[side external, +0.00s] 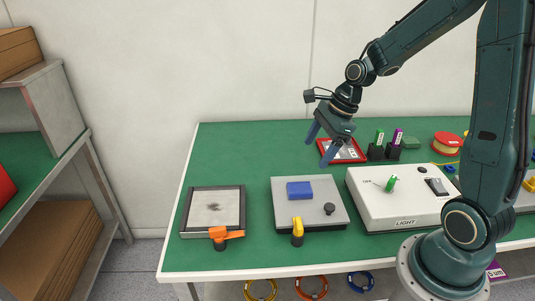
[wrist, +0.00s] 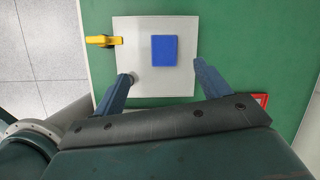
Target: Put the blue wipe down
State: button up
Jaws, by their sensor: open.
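The blue wipe (side external: 299,190) lies flat on the grey plate (side external: 284,215), toward its back left. It also shows in the wrist view (wrist: 164,50) as a blue block on the pale plate (wrist: 140,84). My gripper (side external: 319,148) is open and empty, raised above the table behind and to the right of the wipe. In the wrist view its two fingers (wrist: 162,69) point toward the plate, one on each side of the wipe, apart from it.
The plate carries a black knob (side external: 329,208) and a yellow clamp (side external: 297,229). A dark-framed panel with an orange clamp (side external: 219,234) lies left. The white light box (side external: 405,205) stands right. A red-framed item (side external: 347,153) lies below my gripper. Green table is clear at back left.

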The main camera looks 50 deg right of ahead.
jog(key=s+a+r+n+t+h, duration=0.1)
jog(key=s+a+r+n, duration=0.3)
jog(key=n, duration=0.8)
jog(key=s+a+r+n+t+h, duration=0.1)
jog(key=s+a+r+n, duration=0.3)
jog(key=s+r+n, duration=0.5)
jog(key=shift+s+r+n+h, duration=0.3)
jog(key=shift+s+n+h, duration=0.1)
jog(key=shift+s+n, duration=1.6)
jog(key=shift+o, duration=0.6)
jog(key=shift+s+m, duration=0.2)
jog(key=shift+m, duration=0.1)
jog(key=w+d+f+n+g+y, duration=0.1)
jog(key=w+d+f+n, duration=0.3)
jog(key=w+f, duration=0.3)
jog(key=w+d+f+n+g+y, duration=0.1)
jog(key=w+d+f+n, duration=0.4)
jog(key=w, duration=0.5)
notch_tip(320, 180, down, 2)
jog(key=shift+d+f+y, duration=0.15)
jog(key=shift+d+y, duration=0.45)
jog(key=shift+d, duration=0.35)
